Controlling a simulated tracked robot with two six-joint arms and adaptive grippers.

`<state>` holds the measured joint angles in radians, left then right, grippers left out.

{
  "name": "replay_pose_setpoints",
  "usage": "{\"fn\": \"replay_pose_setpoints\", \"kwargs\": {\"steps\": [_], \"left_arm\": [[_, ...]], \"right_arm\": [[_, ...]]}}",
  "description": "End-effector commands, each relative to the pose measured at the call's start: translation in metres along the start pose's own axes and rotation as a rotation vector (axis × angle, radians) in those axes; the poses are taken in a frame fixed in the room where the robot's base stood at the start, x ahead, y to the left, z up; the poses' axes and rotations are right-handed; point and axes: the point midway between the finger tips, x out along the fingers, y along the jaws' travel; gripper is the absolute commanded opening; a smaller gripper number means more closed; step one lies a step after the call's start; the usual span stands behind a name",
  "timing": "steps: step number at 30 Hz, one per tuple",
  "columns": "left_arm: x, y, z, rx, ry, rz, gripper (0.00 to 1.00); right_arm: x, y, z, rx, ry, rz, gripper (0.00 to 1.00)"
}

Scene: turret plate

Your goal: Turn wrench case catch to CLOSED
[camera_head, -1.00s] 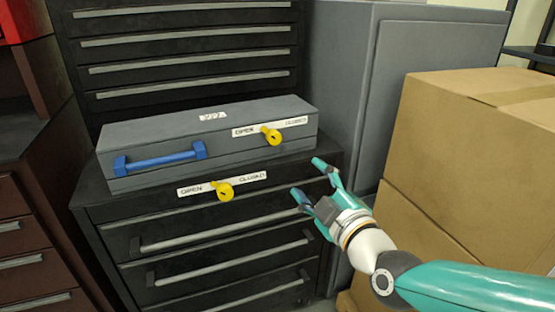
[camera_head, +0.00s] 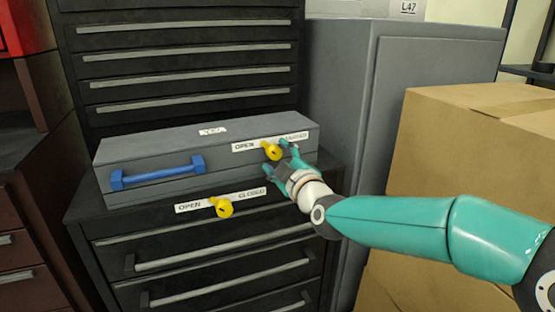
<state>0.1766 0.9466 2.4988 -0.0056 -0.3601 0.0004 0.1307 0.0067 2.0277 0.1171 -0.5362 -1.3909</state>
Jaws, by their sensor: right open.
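The grey wrench case (camera_head: 125,158) with a blue handle (camera_head: 158,173) lies on the black drawer cabinet. Its yellow catch (camera_head: 271,151) is on the front face at the right, below a white strip (camera_head: 245,146) with OPEN at the left; the CLOSED end is partly hidden by my gripper. A second yellow catch (camera_head: 223,207) sits on the cabinet front below, with its own OPEN and CLOSED strip (camera_head: 190,207). My right gripper (camera_head: 277,158) is open, its fingers at the case catch, one above right and one below. I cannot tell whether they touch it. My left gripper is out of view.
The black drawer cabinet (camera_head: 110,226) has several long bar handles. A tall grey cabinet (camera_head: 425,90) stands behind at the right. Cardboard boxes (camera_head: 470,150) are at the right, behind my right arm. A dark red cabinet (camera_head: 25,220) is at the left.

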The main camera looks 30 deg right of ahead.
Motion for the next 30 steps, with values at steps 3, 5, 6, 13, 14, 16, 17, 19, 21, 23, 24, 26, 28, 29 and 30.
{"fn": "replay_pose_setpoints", "kwargs": {"steps": [3, 5, 6, 13, 14, 16, 17, 19, 21, 23, 24, 26, 28, 29, 30], "left_arm": [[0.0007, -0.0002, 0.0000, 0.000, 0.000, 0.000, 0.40], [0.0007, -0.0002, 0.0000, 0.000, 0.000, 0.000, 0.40], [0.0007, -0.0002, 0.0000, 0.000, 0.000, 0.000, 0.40], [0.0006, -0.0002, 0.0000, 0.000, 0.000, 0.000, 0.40], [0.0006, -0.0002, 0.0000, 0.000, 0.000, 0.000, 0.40], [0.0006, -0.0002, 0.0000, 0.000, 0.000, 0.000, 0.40], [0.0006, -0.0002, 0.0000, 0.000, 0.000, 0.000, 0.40], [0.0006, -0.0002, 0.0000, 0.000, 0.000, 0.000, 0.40], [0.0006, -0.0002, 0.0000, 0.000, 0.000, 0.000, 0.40], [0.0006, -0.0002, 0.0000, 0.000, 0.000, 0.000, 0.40], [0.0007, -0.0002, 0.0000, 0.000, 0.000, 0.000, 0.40], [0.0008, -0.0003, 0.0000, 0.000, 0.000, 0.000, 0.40], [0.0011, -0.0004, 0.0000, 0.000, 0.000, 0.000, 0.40], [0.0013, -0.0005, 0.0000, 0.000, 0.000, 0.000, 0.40], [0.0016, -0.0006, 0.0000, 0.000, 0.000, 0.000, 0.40]], "right_arm": [[0.0062, -0.0002, 0.0003, 0.000, 0.000, 0.000, 0.60], [0.0073, -0.0003, 0.0004, 0.000, -0.001, -0.001, 0.60], [0.0075, -0.0003, 0.0004, 0.000, -0.001, -0.001, 0.60], [0.0072, 0.0001, 0.0004, 0.000, -0.001, 0.000, 0.53], [0.0071, 0.0001, 0.0004, 0.000, -0.001, 0.000, 0.48], [0.0071, 0.0002, 0.0004, 0.000, -0.001, 0.000, 0.36], [0.0070, 0.0002, 0.0005, 0.000, -0.001, 0.000, 0.31], [0.0070, 0.0002, 0.0005, 0.000, -0.001, 0.000, 0.20], [0.0069, 0.0000, 0.0005, 0.000, -0.001, -0.001, 0.08], [0.0069, -0.0002, 0.0006, 0.000, -0.001, -0.001, 0.00], [0.0068, -0.0003, 0.0006, 0.000, -0.001, -0.001, 0.00], [0.0068, -0.0005, 0.0007, 0.001, -0.001, -0.002, 0.00], [0.0068, -0.0007, 0.0008, 0.006, -0.001, -0.002, 0.00], [0.0068, -0.0008, 0.0008, 0.010, -0.001, -0.002, 0.00], [0.0067, -0.0010, 0.0009, 0.017, -0.001, -0.003, 0.00]]}}
